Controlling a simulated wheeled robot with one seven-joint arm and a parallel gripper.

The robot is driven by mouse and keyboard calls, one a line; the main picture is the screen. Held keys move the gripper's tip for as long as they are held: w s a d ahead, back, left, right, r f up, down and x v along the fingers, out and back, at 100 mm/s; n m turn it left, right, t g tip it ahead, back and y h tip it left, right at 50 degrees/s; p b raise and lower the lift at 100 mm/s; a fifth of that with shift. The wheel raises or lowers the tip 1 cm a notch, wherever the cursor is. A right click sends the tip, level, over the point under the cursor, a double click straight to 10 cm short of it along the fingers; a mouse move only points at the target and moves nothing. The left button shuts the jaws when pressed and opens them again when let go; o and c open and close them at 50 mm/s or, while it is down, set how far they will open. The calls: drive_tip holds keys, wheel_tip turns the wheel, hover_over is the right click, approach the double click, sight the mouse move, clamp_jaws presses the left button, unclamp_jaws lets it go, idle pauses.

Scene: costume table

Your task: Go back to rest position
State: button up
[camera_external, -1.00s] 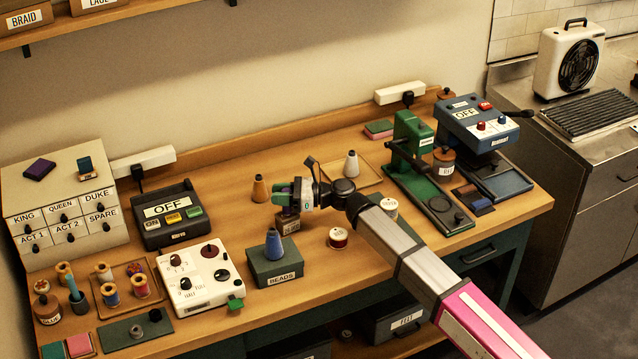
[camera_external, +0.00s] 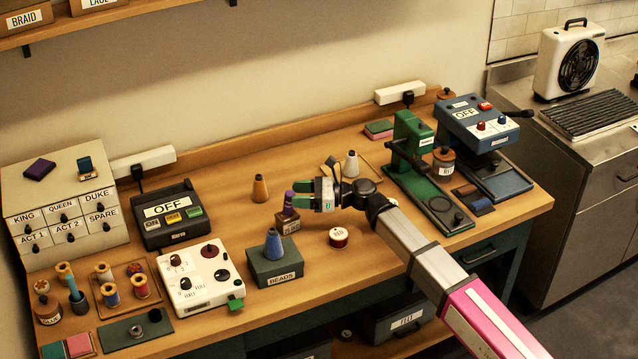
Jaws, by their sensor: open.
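My gripper (camera_external: 305,195) is over the middle of the costume table (camera_external: 340,275). Its fingers point left and are open, with nothing between them that I can make out. A purple item (camera_external: 288,201) stands upright in or on a small labelled wooden block (camera_external: 287,222), just left of the fingertips. The fingertips look close to the purple item; whether they touch it I cannot tell. My arm reaches in from the lower right.
A green press (camera_external: 415,145) stands to the right. The table's front middle is clear.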

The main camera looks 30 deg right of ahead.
drive_tip(key=shift+v, duration=0.9)
